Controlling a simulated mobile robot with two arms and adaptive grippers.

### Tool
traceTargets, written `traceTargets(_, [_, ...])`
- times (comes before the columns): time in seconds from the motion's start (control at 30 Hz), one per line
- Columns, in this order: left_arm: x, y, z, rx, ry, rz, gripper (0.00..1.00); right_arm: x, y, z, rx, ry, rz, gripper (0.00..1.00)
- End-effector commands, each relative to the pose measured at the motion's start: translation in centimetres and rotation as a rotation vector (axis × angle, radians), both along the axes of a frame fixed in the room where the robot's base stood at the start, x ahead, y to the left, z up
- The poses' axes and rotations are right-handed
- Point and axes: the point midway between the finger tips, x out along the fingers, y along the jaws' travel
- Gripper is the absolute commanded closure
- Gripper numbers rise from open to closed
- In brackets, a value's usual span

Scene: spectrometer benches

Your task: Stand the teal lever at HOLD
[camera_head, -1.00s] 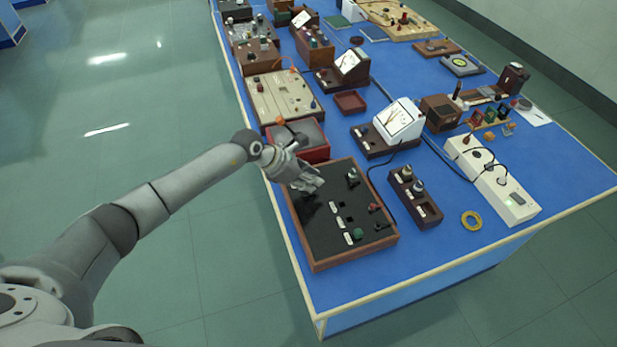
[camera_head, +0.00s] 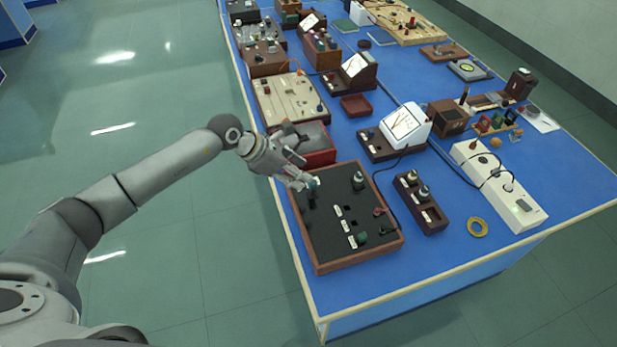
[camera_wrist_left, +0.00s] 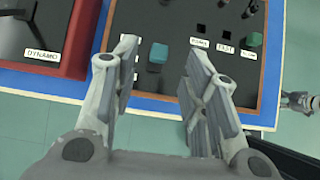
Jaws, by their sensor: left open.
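The teal lever (camera_wrist_left: 158,54) stands up from the black top of a wood-framed panel (camera_head: 351,255), in the far left corner. In the head view its teal knob (camera_head: 313,184) shows by my fingertips. My left gripper (camera_wrist_left: 162,58) is open, with one finger on each side of the teal knob and gaps to both; in the head view the gripper (camera_head: 302,174) reaches in over the panel's left edge. White label plates beside the lever are partly hidden by a finger, and I cannot read HOLD on them.
The same panel has a green knob (camera_wrist_left: 254,39), a dark knob (camera_head: 359,181) and a red-tipped toggle (camera_head: 379,211). A red box (camera_head: 318,157) marked DYNAMO adjoins the panel's far side. A brown block with knobs (camera_head: 420,203) stands to the right. A small grey part shows at the wrist view's right edge.

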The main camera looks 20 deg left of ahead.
Motion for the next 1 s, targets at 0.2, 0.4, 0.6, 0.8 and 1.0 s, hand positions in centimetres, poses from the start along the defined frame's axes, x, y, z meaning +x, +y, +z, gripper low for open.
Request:
traceTargets(0.2, [-1.2, 1.8, 2.6, 0.0, -0.001, -0.001, 0.59, 0.0, 0.0, 0.0, 0.0, 0.0, 0.0, 0.6])
traceTargets(0.4, [-1.6, 2.2, 3.3, 0.0, 0.001, -0.002, 0.59, 0.0, 0.0, 0.0, 0.0, 0.0, 0.0, 0.6])
traceTargets(0.6, [-1.6, 2.2, 3.4, 0.0, 0.002, -0.001, 0.59, 0.0, 0.0, 0.0, 0.0, 0.0, 0.0, 0.6])
traceTargets(0.8, [-1.6, 2.2, 3.4, 0.0, 0.0, -0.001, 0.59, 0.0, 0.0, 0.0, 0.0, 0.0, 0.0, 0.6])
traceTargets(1.0, [-1.9, -0.3, 3.9, -0.095, -0.01, 0.004, 0.59, 0.0, 0.0, 0.0, 0.0, 0.0, 0.0, 0.6])
